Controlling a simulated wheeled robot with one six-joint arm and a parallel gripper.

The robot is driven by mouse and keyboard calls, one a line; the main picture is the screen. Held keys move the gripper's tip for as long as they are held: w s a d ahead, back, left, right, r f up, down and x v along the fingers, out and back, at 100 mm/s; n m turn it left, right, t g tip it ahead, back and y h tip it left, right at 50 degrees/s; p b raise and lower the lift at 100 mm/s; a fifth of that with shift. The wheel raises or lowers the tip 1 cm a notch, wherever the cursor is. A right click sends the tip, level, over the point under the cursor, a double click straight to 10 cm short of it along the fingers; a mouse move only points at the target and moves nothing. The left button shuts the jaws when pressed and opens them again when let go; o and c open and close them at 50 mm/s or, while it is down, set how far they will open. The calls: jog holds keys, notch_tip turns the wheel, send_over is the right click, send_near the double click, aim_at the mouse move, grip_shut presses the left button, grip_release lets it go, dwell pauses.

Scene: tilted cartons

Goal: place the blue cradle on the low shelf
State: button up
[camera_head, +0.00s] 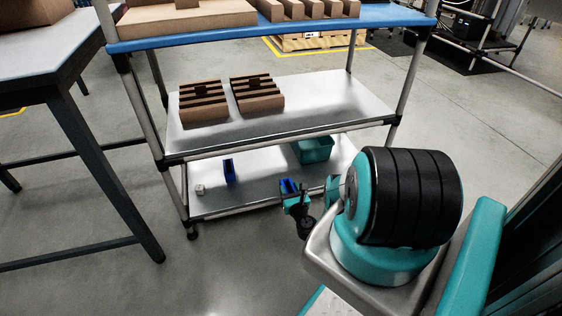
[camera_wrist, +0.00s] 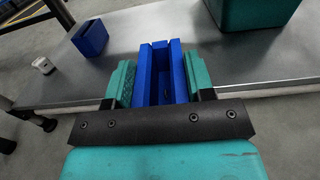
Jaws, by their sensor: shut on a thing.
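In the wrist view a blue cradle (camera_wrist: 160,72), an open-topped U-shaped piece, sits between the two teal fingers of my gripper (camera_wrist: 160,84). The gripper is shut on it. In the head view my gripper (camera_head: 296,190) holds the cradle (camera_head: 289,186) at the front edge of the low shelf (camera_head: 258,185). I cannot tell whether the cradle touches the shelf. A second blue piece (camera_head: 229,170) stands on the low shelf to the left; it also shows in the wrist view (camera_wrist: 90,38).
A teal bin (camera_head: 315,151) stands at the back right of the low shelf, and a small white block (camera_head: 199,189) at its left front. The middle shelf (camera_head: 320,110) above carries two slotted brown cartons (camera_head: 204,103). The low shelf's middle is clear.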

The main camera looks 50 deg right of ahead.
jog(key=b+x, duration=0.3)
jog(key=b, duration=0.1)
jog(key=b+x, duration=0.3)
jog(key=f+b+x, duration=0.1)
jog(key=b+x, duration=0.2)
jog(key=b, duration=0.1)
jog(key=shift+d+b, duration=0.35)
jog(key=shift+d, duration=0.05)
jog(key=b+x, duration=0.1)
jog(key=b, duration=0.4)
jog(key=shift+w+d, duration=0.2)
jog(key=shift+w, duration=0.05)
jog(key=b, duration=0.2)
jog(key=w+b, duration=0.1)
jog(key=b, duration=0.2)
jog(key=shift+d+r, duration=0.1)
jog(key=shift+d, duration=0.1)
jog(key=w, duration=0.1)
jog(key=w+d, duration=0.1)
jog(key=shift+w+d+r+b, duration=0.2)
jog(key=shift+w+r+b, duration=0.1)
jog(key=shift+r, duration=0.1)
jog(key=shift+b+x, duration=0.85)
jog(key=shift+x, duration=0.65)
notch_tip(320, 180, down, 3)
jog(key=b, duration=0.3)
jog(key=shift+s+f, duration=0.15)
jog(key=shift+f, duration=0.05)
